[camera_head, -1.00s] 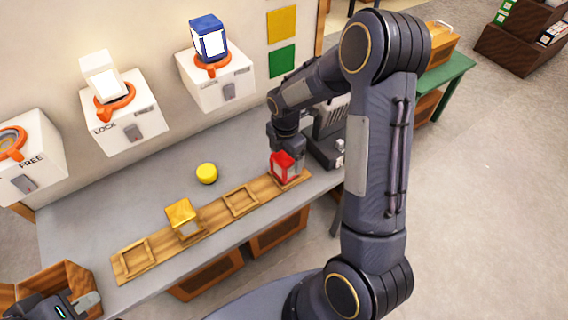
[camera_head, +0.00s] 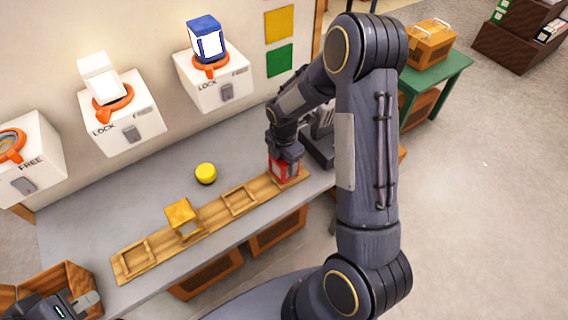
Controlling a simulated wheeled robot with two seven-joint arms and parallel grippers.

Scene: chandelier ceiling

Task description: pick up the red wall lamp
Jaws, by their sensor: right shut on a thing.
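The red wall lamp (camera_head: 284,172) is a small red-framed box with pale panes. It stands in the right end slot of the wooden rack (camera_head: 215,206) on the grey counter. My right gripper (camera_head: 285,158) comes down from above and is shut on the lamp, hiding its top. I cannot tell if the lamp is clear of the slot. My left gripper (camera_head: 85,301) shows at the bottom left corner, far from the lamp; its fingers are partly cut off, so its opening is unclear.
A yellow lamp (camera_head: 182,216) stands in another rack slot; two slots are empty. A yellow round button (camera_head: 206,173) sits on the counter (camera_head: 120,200). White wall boxes hold a blue lamp (camera_head: 207,40) and a white lamp (camera_head: 102,78). A dark machine (camera_head: 320,140) stands close behind my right gripper.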

